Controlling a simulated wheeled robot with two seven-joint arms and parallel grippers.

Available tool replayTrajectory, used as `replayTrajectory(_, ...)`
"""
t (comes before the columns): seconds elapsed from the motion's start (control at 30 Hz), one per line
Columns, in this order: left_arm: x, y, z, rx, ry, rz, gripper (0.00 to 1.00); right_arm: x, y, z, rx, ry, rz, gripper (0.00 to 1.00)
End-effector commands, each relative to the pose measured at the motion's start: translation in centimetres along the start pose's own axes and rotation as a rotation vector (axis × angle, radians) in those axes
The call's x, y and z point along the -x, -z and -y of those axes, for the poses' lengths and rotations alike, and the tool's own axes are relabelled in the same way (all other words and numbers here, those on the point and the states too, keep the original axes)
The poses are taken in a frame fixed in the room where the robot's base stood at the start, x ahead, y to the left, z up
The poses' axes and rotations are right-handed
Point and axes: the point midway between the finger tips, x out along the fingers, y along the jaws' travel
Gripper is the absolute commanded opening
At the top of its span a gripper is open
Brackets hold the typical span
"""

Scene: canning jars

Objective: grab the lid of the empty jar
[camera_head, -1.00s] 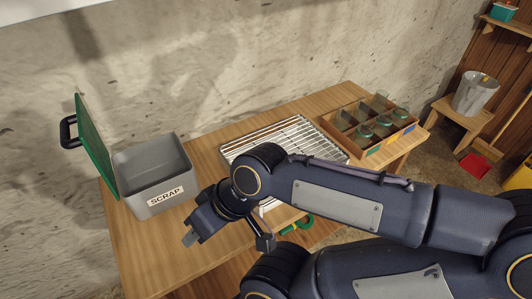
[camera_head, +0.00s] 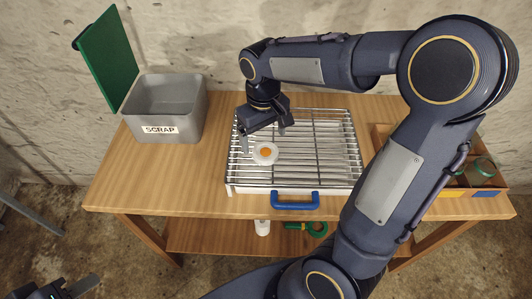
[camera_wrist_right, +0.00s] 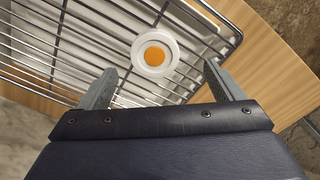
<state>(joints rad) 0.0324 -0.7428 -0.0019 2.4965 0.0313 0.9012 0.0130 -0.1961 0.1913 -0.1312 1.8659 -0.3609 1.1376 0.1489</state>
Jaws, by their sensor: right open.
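A small round white piece with an orange centre (camera_head: 265,153) lies on the wire rack (camera_head: 335,150); it also shows in the right wrist view (camera_wrist_right: 153,56). It looks like a flat lid, but I cannot tell for sure. My right gripper (camera_head: 263,137) is open and empty above the rack, its fingers on either side of the white piece in the picture. In the right wrist view the white piece sits between and just beyond the fingertips (camera_wrist_right: 160,68). My left gripper (camera_head: 78,287) is partly in view at the bottom left. No empty jar is clearly identifiable.
A grey SCRAP bin (camera_head: 185,105) with its green lid (camera_head: 108,60) raised stands at the left. A wooden crate (camera_head: 470,192) with jars is at the right, partly hidden by my arm. A blue handle (camera_head: 295,201) juts from the rack's front. The table's front left is clear.

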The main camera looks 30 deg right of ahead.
Motion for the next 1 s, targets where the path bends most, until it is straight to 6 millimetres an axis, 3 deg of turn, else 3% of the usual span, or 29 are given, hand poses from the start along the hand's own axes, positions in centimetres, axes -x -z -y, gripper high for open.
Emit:
replayTrajectory(0.4,0.1,0.1,0.0,0.000,0.000,0.000,0.36,-5.5,-0.1,-0.8,-0.001,0.001,0.002,0.87)
replayTrajectory(0.7,0.1,0.0,0.0,0.000,0.000,0.000,0.36,-5.9,0.0,-0.8,-0.001,0.002,-0.001,0.87)
replayTrajectory(1.0,0.1,0.0,0.0,0.000,0.000,0.000,0.36,-5.9,0.0,-0.8,-0.001,0.002,-0.002,0.48)
